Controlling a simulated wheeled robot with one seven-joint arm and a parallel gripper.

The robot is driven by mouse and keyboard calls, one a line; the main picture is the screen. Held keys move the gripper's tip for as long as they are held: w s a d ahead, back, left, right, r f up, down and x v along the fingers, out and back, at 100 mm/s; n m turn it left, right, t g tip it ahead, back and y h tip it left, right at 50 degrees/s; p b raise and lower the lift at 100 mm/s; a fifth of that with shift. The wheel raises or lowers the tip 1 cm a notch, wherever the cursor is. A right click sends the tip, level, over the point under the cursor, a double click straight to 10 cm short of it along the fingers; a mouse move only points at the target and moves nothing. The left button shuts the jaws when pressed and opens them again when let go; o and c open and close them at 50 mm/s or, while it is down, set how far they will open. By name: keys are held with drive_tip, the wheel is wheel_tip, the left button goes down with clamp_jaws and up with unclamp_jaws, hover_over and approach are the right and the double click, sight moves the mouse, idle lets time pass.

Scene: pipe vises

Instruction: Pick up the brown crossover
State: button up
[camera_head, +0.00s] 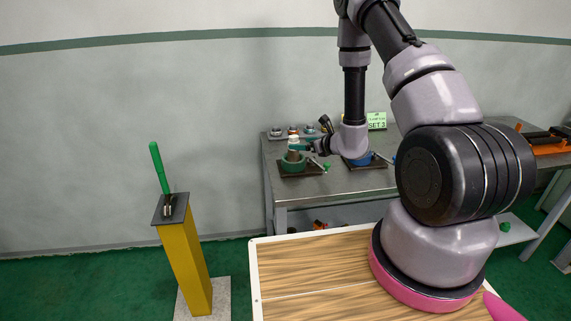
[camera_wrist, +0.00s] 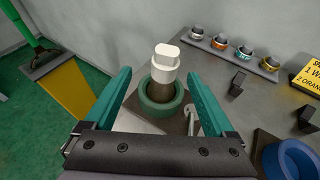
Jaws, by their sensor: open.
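A piece with a white top (camera_wrist: 166,62) and a brown lower part (camera_wrist: 161,91) stands upright in a green ring-shaped vise (camera_wrist: 161,110). I take its brown part to be the brown crossover. In the head view, the brown part (camera_head: 293,156) shows above the green vise (camera_head: 292,167) at the table's left end. My gripper (camera_wrist: 161,73) is open, with one teal finger on each side of the piece in the wrist view. I cannot tell whether either finger touches it. In the head view my gripper (camera_head: 301,147) is small and beside the piece.
A rack (camera_wrist: 235,52) with several coloured rings stands behind on the grey table (camera_head: 330,187). A blue vise (camera_wrist: 289,160) is to the right. A yellow stand (camera_head: 187,263) with a green-handled tool is left of the table. A yellow sign (camera_wrist: 309,77) stands at right.

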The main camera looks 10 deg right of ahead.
sight(293, 155)
drive_tip(key=shift+m+h, duration=0.3)
drive_tip(key=w+f, duration=0.1)
drive_tip(key=w+a+f, duration=0.1)
drive_tip(key=w, duration=0.1)
drive_tip(key=w+a+f, duration=0.1)
drive_tip(key=f, duration=0.1)
drive_tip(key=shift+w, duration=0.15)
drive_tip(key=x, duration=0.5)
drive_tip(key=shift+d+f, duration=0.15)
drive_tip(key=shift+d, duration=0.05)
clamp_jaws()
drive_tip(key=shift+w, duration=0.1)
